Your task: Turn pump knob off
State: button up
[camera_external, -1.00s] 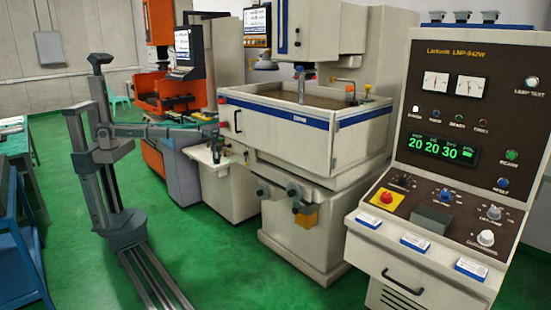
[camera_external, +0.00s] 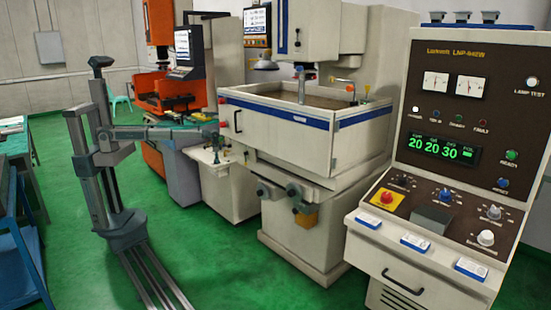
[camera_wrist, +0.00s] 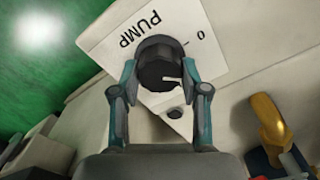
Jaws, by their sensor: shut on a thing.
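The black round pump knob (camera_wrist: 157,64) is in the middle of the wrist view, on a white label plate (camera_wrist: 108,43) printed "PUMP". A "0" with a short tick is printed to the upper right of the knob. A white mark shows on the knob's lower right side, away from the "0" tick. My gripper (camera_wrist: 160,74) has its two teal fingers on either side of the knob, shut on it. In the external view my gripper (camera_external: 215,153) is at the front of the beige machine (camera_external: 235,185); the knob is too small to tell there.
A yellow-orange handle (camera_wrist: 269,122) is right of my gripper in the wrist view. In the external view, the tank (camera_external: 290,130) stands right of my gripper, and a control console (camera_external: 380,240) stands at the far right. Green floor (camera_external: 200,250) is clear around my rail.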

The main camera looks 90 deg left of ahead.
jog(key=n, duration=0.4)
jog(key=shift+n+b, duration=0.3)
jog(key=shift+a+n, duration=0.1)
jog(key=shift+n, duration=1.6)
jog(key=o, duration=1.1)
jog(key=shift+o, duration=0.2)
jog(key=shift+r, duration=0.1)
notch_tip(320, 180, up, 12)
